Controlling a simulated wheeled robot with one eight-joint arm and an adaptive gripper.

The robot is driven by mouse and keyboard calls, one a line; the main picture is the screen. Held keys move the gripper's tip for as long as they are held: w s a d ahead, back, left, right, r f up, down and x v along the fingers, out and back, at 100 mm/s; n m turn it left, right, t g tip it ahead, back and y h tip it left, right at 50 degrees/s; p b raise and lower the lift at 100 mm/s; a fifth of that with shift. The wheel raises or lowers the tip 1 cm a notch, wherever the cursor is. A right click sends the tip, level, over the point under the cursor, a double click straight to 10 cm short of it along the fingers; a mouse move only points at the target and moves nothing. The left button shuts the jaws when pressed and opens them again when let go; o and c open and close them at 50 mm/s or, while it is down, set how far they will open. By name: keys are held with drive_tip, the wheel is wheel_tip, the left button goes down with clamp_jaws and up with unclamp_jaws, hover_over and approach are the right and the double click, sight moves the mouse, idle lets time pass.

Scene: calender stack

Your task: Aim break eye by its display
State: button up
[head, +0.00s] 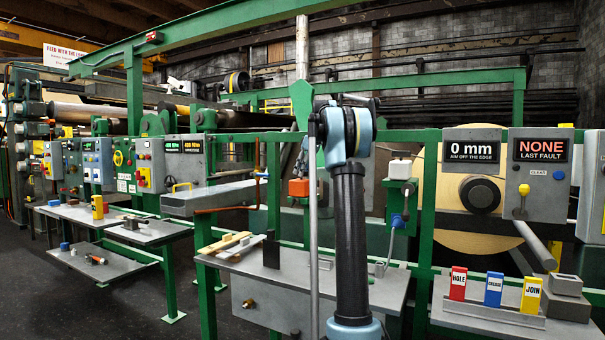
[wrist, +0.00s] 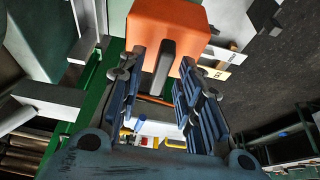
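A display (head: 472,151) on the grey panel at the right of the head view reads "0 mm, AIM OFF THE EDGE". An orange box (head: 299,188) stands left of my arm and shows large in the wrist view (wrist: 170,28), with a dark grey bar (wrist: 165,66) extending from it towards my gripper. I cannot tell for certain that this box is the break eye. My gripper (wrist: 160,92) is open, with its two blue fingers apart on either side of the bar's line. Contact is not clear. My arm hides the gripper in the head view.
A second display (head: 540,149) reads "NONE, LAST FAULT". A white-topped unit (head: 400,168) hangs on a green post right of my arm. A grey table (head: 330,282) with wooden pieces stands below. Red, blue and yellow tags (head: 493,290) stand on the right shelf.

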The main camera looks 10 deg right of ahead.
clamp_jaws()
drive_tip(key=shift+m+h, duration=0.3)
drive_tip(key=shift+m, duration=0.4)
unclamp_jaws()
drive_tip(key=shift+r, duration=0.1)
